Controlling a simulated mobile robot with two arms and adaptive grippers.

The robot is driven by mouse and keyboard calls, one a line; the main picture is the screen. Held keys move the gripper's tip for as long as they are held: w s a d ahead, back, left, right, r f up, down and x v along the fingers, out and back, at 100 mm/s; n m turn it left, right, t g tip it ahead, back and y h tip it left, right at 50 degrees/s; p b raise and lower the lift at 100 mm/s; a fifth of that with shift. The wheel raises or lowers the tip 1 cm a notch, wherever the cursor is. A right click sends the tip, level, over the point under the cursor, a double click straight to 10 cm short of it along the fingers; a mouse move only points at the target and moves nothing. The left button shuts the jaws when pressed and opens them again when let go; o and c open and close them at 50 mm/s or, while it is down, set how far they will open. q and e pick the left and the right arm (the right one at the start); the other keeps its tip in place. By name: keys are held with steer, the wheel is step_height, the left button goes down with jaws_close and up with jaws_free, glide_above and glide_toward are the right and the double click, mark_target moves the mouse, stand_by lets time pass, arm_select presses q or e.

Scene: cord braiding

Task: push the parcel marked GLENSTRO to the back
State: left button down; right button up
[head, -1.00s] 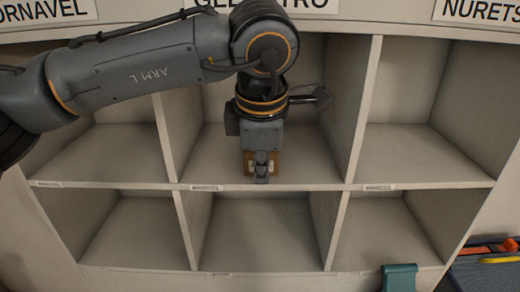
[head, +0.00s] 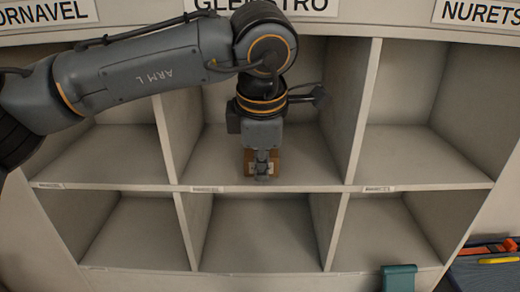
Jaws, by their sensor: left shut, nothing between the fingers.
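A small brown parcel (head: 274,168) sits in the upper middle compartment, under the sign that reads GLENSTRO (head: 310,4), partly covered by my arm. My left gripper (head: 262,174) is shut and empty at the front of the parcel, pointing down into the compartment. Its fingers hide the middle of the parcel, so I cannot read any mark on it, nor tell whether they touch it. My right gripper is not in view.
The pale shelf unit (head: 330,189) has upper and lower rows of compartments; the others in view look empty. Upright dividers (head: 362,110) flank the middle one. A teal object (head: 399,279) stands at the bottom right, beside a blue box (head: 490,270) with coloured items.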

arm_select(q)
steer(key=shift+w+p, duration=0.45)
steer(key=shift+w, duration=0.7)
steer(key=shift+r, duration=0.1)
